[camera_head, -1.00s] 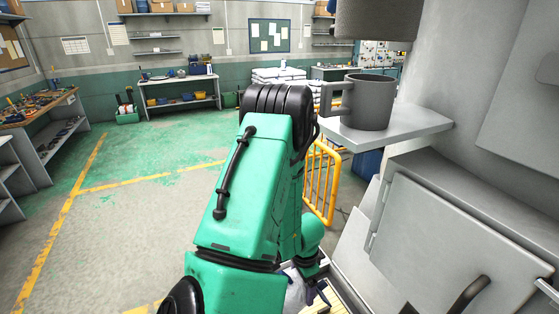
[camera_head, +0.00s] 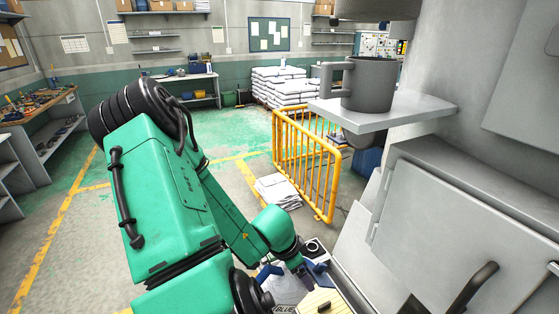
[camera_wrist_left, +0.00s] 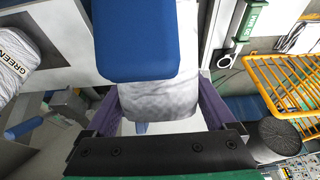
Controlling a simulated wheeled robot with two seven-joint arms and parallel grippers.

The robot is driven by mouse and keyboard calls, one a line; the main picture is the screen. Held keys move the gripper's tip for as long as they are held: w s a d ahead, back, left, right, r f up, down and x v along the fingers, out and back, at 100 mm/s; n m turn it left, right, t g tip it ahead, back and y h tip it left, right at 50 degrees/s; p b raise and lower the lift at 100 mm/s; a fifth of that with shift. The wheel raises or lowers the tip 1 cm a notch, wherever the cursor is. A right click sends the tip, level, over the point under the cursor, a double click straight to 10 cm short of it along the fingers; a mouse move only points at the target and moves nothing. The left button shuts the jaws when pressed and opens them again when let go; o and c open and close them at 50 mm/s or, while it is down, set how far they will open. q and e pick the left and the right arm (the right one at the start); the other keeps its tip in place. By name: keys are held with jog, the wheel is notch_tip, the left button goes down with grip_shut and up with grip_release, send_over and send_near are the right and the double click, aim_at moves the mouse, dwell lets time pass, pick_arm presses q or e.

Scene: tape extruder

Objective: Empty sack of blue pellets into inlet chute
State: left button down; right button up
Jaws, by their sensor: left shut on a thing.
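A white sack with the letters BLUE (camera_head: 285,308) shows at the bottom of the head view, beside the machine. My left gripper (camera_head: 303,282) reaches down to it and is mostly hidden by my own wrist. In the left wrist view my left gripper (camera_wrist_left: 160,100) has its purple fingers shut on the pale sack (camera_wrist_left: 160,97). A blue block (camera_wrist_left: 136,40) lies across the upper part of the sack there. I cannot tell whether the sack is lifted. I cannot make out the inlet chute or any pellets. My right gripper is not in view.
The grey machine (camera_head: 450,215) fills the right, with a shelf (camera_head: 425,113) bearing a grey mug-shaped part (camera_head: 372,85). A yellow barrier (camera_head: 306,165) stands behind my left arm, near folded white sacks (camera_head: 278,190). A sack marked GREEN (camera_wrist_left: 12,62) is at left. Floor at left is clear.

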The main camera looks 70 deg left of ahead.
pick_arm(q)
jog(key=shift+s+r+t, duration=0.15)
jog(key=shift+r+t, duration=0.15)
jog(key=shift+r, duration=0.1)
jog(key=t, duration=0.1)
jog(key=r+t+b, duration=0.1)
jog(key=t, duration=0.1)
jog(key=t+b, duration=0.1)
jog(key=shift+r+t, duration=0.3)
jog(key=shift+d, duration=0.1)
jog(key=shift+f+b, duration=0.1)
jog(key=shift+b, duration=0.2)
